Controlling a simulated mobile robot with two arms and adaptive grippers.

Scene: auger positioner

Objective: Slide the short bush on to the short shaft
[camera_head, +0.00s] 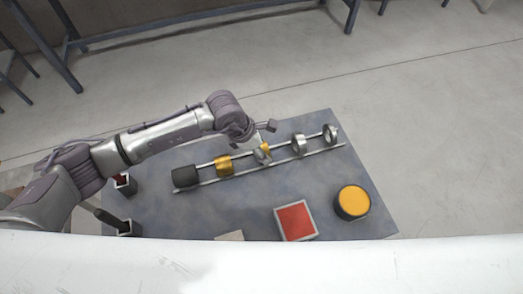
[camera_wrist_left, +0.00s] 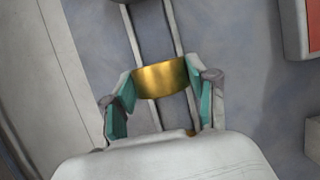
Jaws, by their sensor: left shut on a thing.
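My left gripper (camera_head: 261,146) reaches over the two parallel rails in the head view. In the left wrist view its teal-padded fingers (camera_wrist_left: 165,92) are shut on a gold bush (camera_wrist_left: 160,78), one finger on each side. The bush lies across the rails; whether it is around a shaft or above it I cannot tell. In the head view the held piece is mostly hidden by the gripper. Another gold bush (camera_head: 224,165) sits on the rail line further left, next to a black cylinder (camera_head: 186,177). My right gripper is in neither view.
Two silver rings (camera_head: 298,144) and (camera_head: 330,134) stand along the rails to the right. A red square tray (camera_head: 296,221) and a yellow-topped round thing (camera_head: 352,202) sit on the grey table (camera_head: 190,219) in front. Small dark boxes (camera_head: 125,184) stand at the left edge.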

